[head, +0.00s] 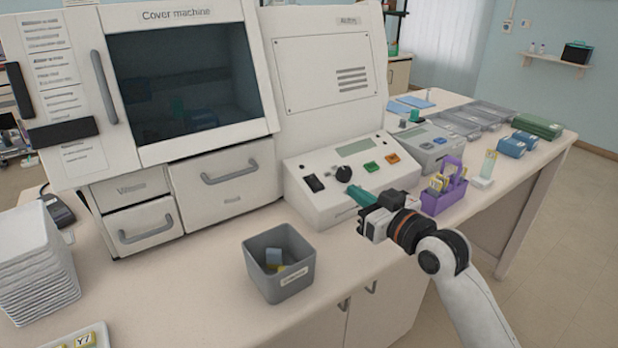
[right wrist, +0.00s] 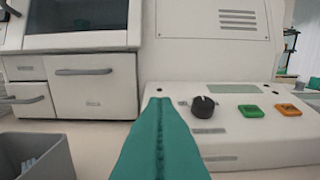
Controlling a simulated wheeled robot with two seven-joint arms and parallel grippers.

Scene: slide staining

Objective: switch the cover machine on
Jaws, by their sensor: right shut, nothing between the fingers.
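The cover machine (head: 190,80) is a large white cabinet with a dark window and drawers. Its sloped control panel (head: 330,205) bears a black rocker switch (head: 314,183), a black knob (head: 343,173), a green button (head: 371,168), an orange button (head: 392,158) and a small display. My right gripper (head: 354,191) has teal fingers, shut and empty, in front of the panel near the knob. In the right wrist view, the shut fingers (right wrist: 158,102) point at the panel, left of the knob (right wrist: 203,107); the rocker switch is hidden behind them. My left gripper is not in view.
A grey bin (head: 262,285) holding small items stands in front of the machine. A purple rack (head: 440,198) stands right of the panel, with another grey device (head: 428,145) behind it. White stacked trays (head: 35,265) are at the left. The counter between stack and bin is clear.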

